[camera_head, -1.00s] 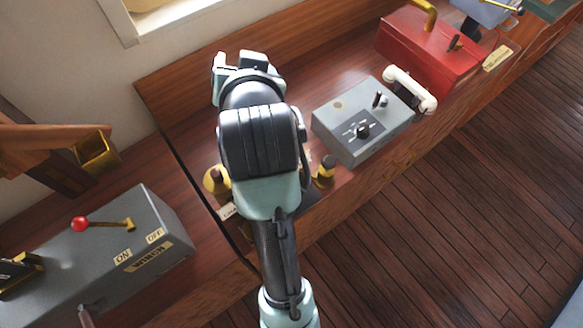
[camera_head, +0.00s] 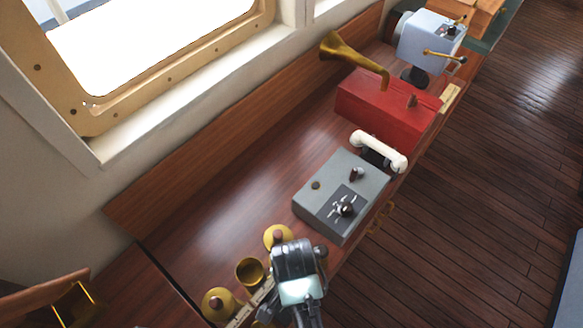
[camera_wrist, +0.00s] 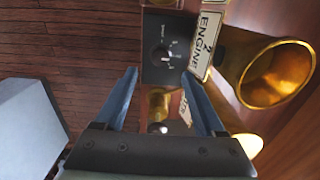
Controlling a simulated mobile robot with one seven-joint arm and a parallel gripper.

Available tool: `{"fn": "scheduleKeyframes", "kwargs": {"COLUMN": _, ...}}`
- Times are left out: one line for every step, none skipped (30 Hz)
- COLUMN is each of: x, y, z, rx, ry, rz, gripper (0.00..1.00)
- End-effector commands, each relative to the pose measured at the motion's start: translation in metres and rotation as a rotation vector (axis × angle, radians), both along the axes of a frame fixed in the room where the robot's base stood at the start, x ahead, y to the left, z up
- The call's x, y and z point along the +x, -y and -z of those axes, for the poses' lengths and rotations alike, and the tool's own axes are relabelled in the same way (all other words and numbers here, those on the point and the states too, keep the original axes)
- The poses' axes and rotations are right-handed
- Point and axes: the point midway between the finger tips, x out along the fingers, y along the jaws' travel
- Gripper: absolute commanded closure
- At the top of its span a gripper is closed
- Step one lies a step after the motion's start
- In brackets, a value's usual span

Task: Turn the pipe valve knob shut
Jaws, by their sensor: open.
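In the wrist view, a small dark knob (camera_wrist: 166,56) with white marks sits on a black panel (camera_wrist: 170,62), just beyond my fingertips. My gripper (camera_wrist: 160,73) is open and empty, with its two blue fingers on either side of the space before the panel. A brass fitting (camera_wrist: 158,103) with a pale round end shows between the fingers, nearer the palm. Which of these is the pipe valve knob, I cannot tell. In the head view, three brass pipe mouths (camera_head: 250,271) stand in a row on the bench beside my arm. My fingers are hidden there.
An "ENGINE" label (camera_wrist: 206,45) and an open brass pipe mouth (camera_wrist: 278,74) lie close to my right finger in the wrist view. A grey control box (camera_head: 318,198), white handset (camera_head: 378,152) and red box (camera_head: 385,108) stand farther along the bench. Wooden floor (camera_head: 480,150) is clear.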

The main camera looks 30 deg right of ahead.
Motion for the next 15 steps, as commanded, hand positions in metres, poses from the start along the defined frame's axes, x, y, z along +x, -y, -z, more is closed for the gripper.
{"fn": "scheduleKeyframes", "kwargs": {"x": -0.001, "y": -0.001, "z": 0.011, "rx": 0.001, "ry": -0.005, "rz": -0.001, "gripper": 0.29}}
{"fn": "scheduleKeyframes", "kwargs": {"x": -0.001, "y": 0.0, "z": 0.017, "rx": 0.002, "ry": -0.004, "rz": 0.0, "gripper": 0.29}}
{"fn": "scheduleKeyframes", "kwargs": {"x": -0.001, "y": 0.0, "z": 0.025, "rx": 0.002, "ry": -0.004, "rz": -0.001, "gripper": 0.29}}
{"fn": "scheduleKeyframes", "kwargs": {"x": -0.001, "y": 0.0, "z": 0.031, "rx": 0.002, "ry": -0.004, "rz": -0.001, "gripper": 0.29}}
{"fn": "scheduleKeyframes", "kwargs": {"x": -0.001, "y": 0.0, "z": 0.036, "rx": 0.001, "ry": -0.003, "rz": -0.001, "gripper": 0.29}}
{"fn": "scheduleKeyframes", "kwargs": {"x": 0.0, "y": 0.0, "z": 0.043, "rx": 0.0, "ry": -0.002, "rz": -0.001, "gripper": 0.29}}
{"fn": "scheduleKeyframes", "kwargs": {"x": 0.0, "y": 0.0, "z": 0.048, "rx": 0.001, "ry": -0.003, "rz": -0.001, "gripper": 0.29}}
{"fn": "scheduleKeyframes", "kwargs": {"x": 0.0, "y": 0.0, "z": 0.053, "rx": 0.001, "ry": -0.001, "rz": -0.001, "gripper": 0.29}}
{"fn": "scheduleKeyframes", "kwargs": {"x": -0.001, "y": 0.0, "z": 0.059, "rx": 0.001, "ry": -0.001, "rz": -0.002, "gripper": 0.29}}
{"fn": "scheduleKeyframes", "kwargs": {"x": 0.0, "y": 0.0, "z": 0.063, "rx": 0.001, "ry": -0.001, "rz": -0.002, "gripper": 0.29}}
{"fn": "scheduleKeyframes", "kwargs": {"x": 0.0, "y": 0.0, "z": 0.066, "rx": 0.0, "ry": 0.0, "rz": -0.002, "gripper": 0.29}}
{"fn": "scheduleKeyframes", "kwargs": {"x": 0.0, "y": 0.0, "z": 0.07, "rx": 0.0, "ry": 0.0, "rz": -0.002, "gripper": 0.29}}
{"fn": "scheduleKeyframes", "kwargs": {"x": 0.001, "y": 0.0, "z": 0.072, "rx": -0.001, "ry": 0.001, "rz": -0.002, "gripper": 0.29}}
{"fn": "scheduleKeyframes", "kwargs": {"x": 0.0, "y": 0.0, "z": 0.074, "rx": -0.001, "ry": 0.001, "rz": -0.002, "gripper": 0.29}}
{"fn": "scheduleKeyframes", "kwargs": {"x": 0.0, "y": 0.0, "z": 0.077, "rx": -0.001, "ry": 0.001, "rz": -0.002, "gripper": 0.29}}
